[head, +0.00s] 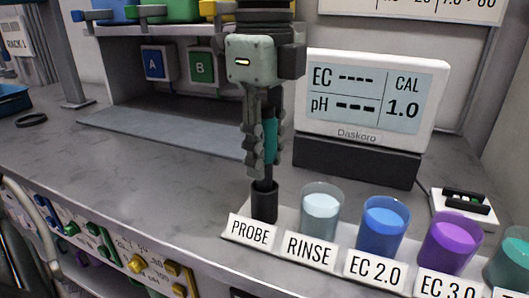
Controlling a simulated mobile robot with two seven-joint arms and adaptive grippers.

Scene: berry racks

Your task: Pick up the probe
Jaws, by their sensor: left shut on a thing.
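The probe (271,137) has a teal body and a dark lower end. It stands upright, with its lower end in the black holder (264,203) behind the label PROBE (250,231). My left gripper (262,150) points straight down from above and is shut on the teal body. The gripper fingers hide part of the probe. My right gripper is not in view.
Beakers of clear (321,213), blue (381,228) and purple (450,243) liquid stand in a row to the right of the holder, with a teal one at the edge. A meter display (369,100) stands behind. The counter to the left is mostly clear.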

